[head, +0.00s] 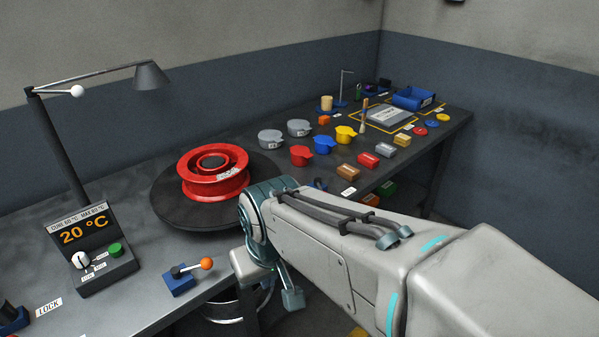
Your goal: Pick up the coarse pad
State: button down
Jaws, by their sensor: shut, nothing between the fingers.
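Several small block-shaped pieces lie in a row along the front edge of the bench. My gripper (291,297) is low in front of the bench edge, partly hidden by my own arm. It is shut and empty, well apart from these pieces.
A red wheel rim (213,174) sits on a dark round turntable (170,212). Grey, red, blue and yellow cups (299,128) stand behind the blocks. A blue bin (414,97) is at the far end. A lever block (180,282) and temperature display (92,248) are at left.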

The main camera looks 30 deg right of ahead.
aim_at(350, 173)
jog(key=u, duration=0.3)
jog(key=k, duration=0.6)
jog(key=z, duration=0.7)
jog(key=i, duration=0.75)
jog(key=z, duration=0.7)
jog(key=i, duration=0.45)
